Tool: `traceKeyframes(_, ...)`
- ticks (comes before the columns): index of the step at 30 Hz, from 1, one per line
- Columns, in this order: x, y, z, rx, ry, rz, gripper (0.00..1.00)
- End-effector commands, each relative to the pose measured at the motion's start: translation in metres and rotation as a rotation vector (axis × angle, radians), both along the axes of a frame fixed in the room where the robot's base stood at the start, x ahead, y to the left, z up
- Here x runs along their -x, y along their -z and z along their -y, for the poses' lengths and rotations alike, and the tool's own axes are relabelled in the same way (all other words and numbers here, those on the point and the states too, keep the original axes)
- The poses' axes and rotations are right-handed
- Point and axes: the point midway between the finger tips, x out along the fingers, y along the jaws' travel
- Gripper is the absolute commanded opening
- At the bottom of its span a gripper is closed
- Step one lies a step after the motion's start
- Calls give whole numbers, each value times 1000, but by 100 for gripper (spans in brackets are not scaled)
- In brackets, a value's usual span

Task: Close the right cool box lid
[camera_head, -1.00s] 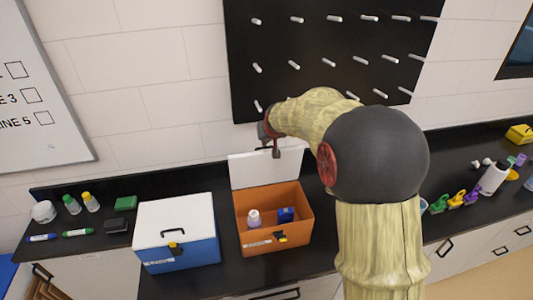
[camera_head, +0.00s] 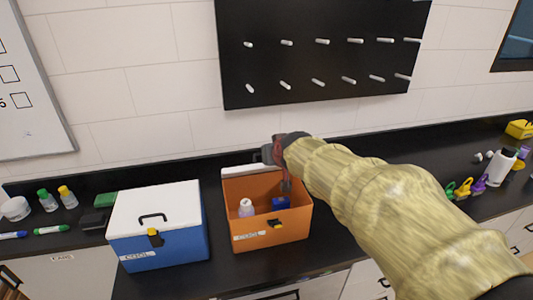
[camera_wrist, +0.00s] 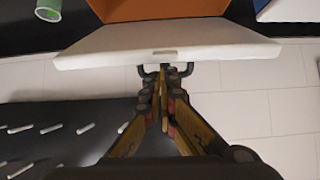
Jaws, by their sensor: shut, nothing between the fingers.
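The right cool box (camera_head: 270,234) is orange, with a bottle (camera_head: 246,208) and a blue item (camera_head: 281,203) inside. Its white lid (camera_head: 245,170) is open and tilted forward at the rear, seen almost edge-on. The wrist view shows the lid (camera_wrist: 110,50) as a broad panel, with the orange box (camera_wrist: 150,9) beyond it. My gripper (camera_head: 286,183) is at the lid's right part, over the back of the box. In the wrist view its fingers (camera_wrist: 163,72) are shut and empty beside the lid's edge and dark handle. I cannot tell if they touch.
A blue cool box (camera_head: 165,235) with its white lid shut stands to the left. A black pegboard (camera_head: 320,60) hangs behind. Coloured items (camera_head: 465,187) stand at the right. Counter (camera_head: 335,240) beside the box is clear.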

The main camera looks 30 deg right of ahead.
Motion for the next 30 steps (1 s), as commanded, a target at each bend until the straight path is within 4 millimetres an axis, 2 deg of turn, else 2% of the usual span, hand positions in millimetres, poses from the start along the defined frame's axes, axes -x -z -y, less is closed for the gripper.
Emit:
traceKeyframes(1, 9, 12, -2, 1, 0, 2, 0)
traceKeyframes(12, 55, 66, -16, 1, -1, 1, 0)
traceKeyframes(21, 72, 100, -21, 0, 0, 0, 0)
traceKeyframes(30, 77, 114, -22, 0, 0, 0, 0)
